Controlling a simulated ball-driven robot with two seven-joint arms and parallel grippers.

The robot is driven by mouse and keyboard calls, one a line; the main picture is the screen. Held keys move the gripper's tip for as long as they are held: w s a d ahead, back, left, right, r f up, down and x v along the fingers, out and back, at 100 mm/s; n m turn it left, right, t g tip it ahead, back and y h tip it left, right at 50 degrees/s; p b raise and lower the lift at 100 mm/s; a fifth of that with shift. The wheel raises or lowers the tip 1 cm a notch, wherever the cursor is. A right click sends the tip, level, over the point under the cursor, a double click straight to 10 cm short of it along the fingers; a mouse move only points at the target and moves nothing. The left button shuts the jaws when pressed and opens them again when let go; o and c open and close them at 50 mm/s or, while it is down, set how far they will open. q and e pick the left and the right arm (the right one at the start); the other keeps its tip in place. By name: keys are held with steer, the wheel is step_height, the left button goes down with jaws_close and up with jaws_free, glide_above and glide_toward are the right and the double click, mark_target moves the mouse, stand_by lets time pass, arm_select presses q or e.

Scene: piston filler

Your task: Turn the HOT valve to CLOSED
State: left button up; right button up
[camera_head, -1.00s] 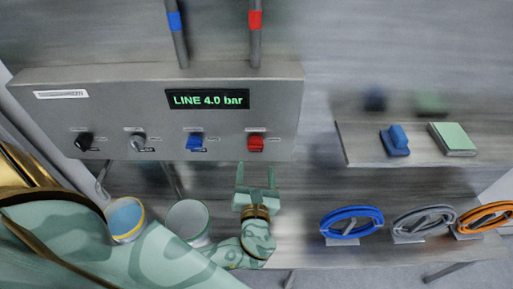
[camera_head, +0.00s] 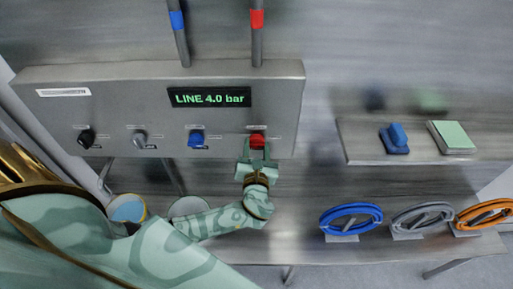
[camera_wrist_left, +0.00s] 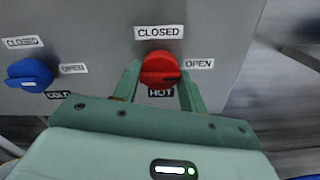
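The red HOT valve knob (camera_head: 257,140) is on the front of the grey panel, and it shows in the left wrist view (camera_wrist_left: 160,66). Its handle lies roughly crosswise, with a pale mark toward the OPEN label (camera_wrist_left: 199,64) on the right. The CLOSED label (camera_wrist_left: 160,32) is above it and the HOT label (camera_wrist_left: 160,92) below. My left gripper (camera_head: 257,150) is open at the knob. Its fingers (camera_wrist_left: 160,88) stand either side of the knob's lower part; contact cannot be told. My right gripper is not in view.
The blue COLD knob (camera_head: 196,138) is left of the red one, then a grey knob (camera_head: 139,139) and a black knob (camera_head: 86,138). The display (camera_head: 209,97) reads LINE 4.0 bar. Buckets (camera_head: 128,209) stand below the panel. A shelf (camera_head: 360,144) is at the right.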

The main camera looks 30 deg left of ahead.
arm_select(q)
steer(key=shift+n, duration=0.4)
steer(key=n+b, duration=0.2)
steer(key=n, duration=0.1)
steer(key=shift+f+n, duration=0.1)
steer(key=shift+n, duration=0.2)
steer(key=n+b, duration=0.3)
steer(key=n, duration=0.1)
steer(key=n+b, duration=0.4)
steer(key=n, duration=0.1)
steer(key=shift+n, duration=0.4)
steer(key=shift+n+b, duration=1.4)
steer(key=shift+n, duration=0.5)
steer(key=o, duration=1)
